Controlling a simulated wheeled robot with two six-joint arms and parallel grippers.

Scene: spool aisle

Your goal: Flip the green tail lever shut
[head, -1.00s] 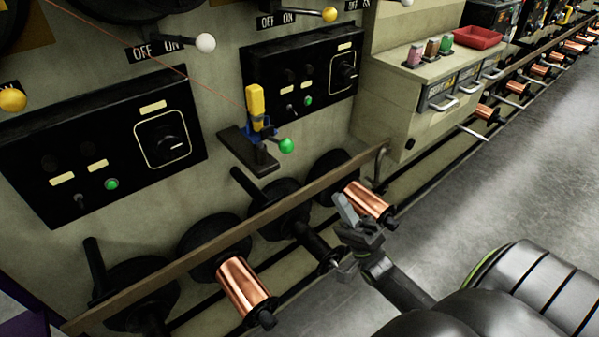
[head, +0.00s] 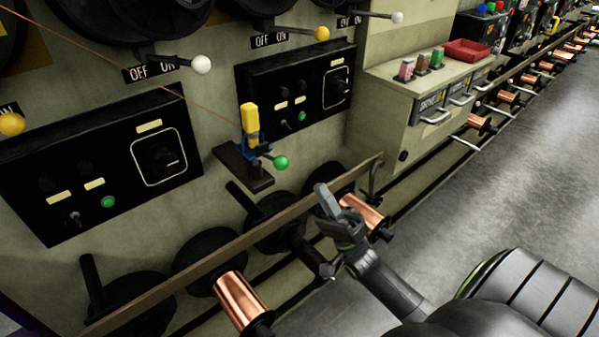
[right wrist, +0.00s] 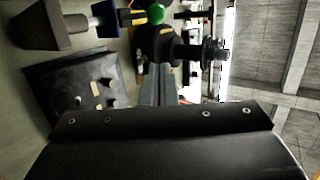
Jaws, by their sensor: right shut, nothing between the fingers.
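The green tail lever's ball knob (head: 281,163) sticks out to the right of a small blue clamp (head: 251,143) with a yellow upright piece (head: 250,118). The clamp is on a black bracket (head: 232,160) on the machine wall. The green knob also shows at the top of the right wrist view (right wrist: 155,13). My right gripper (head: 323,194) is shut and empty, below and to the right of the knob, with a gap between them in the head view. My left gripper is out of view.
A wooden rail (head: 228,246) runs along the machine below the bracket, with copper spools (head: 240,298) beside it. Black control panels (head: 105,167) flank the bracket. A drawer cabinet (head: 395,115) stands to the right. The floor (head: 500,190) at right is clear.

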